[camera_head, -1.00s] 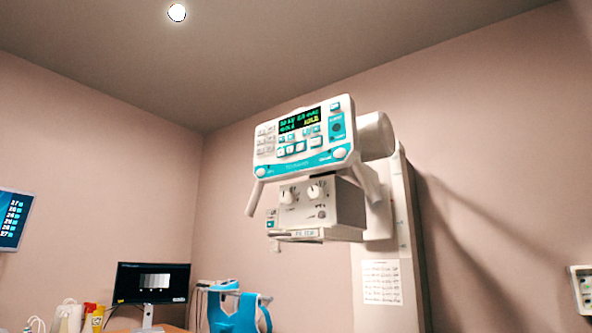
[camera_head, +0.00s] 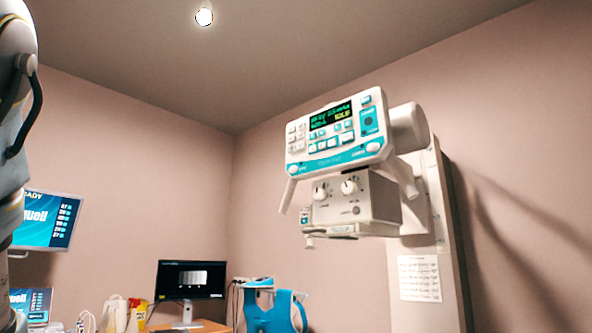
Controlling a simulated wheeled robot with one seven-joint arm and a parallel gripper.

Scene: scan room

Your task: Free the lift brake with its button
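The X-ray tube head hangs on a wall column right of centre in the head view. Below the panel is a grey collimator box (camera_head: 350,203) with two round dials. A handle bar slopes down on each side. I cannot read which button belongs to the lift brake. Part of my arm shows at the left edge, well apart from the panel. My gripper is not in view.
A wall column (camera_head: 440,250) with a paper chart (camera_head: 419,278) carries the head. At lower left are wall screens (camera_head: 47,221), a desk monitor (camera_head: 190,279), bottles and a yellow container (camera_head: 138,312). A blue apron-like item (camera_head: 270,312) stands below. Air before the panel is clear.

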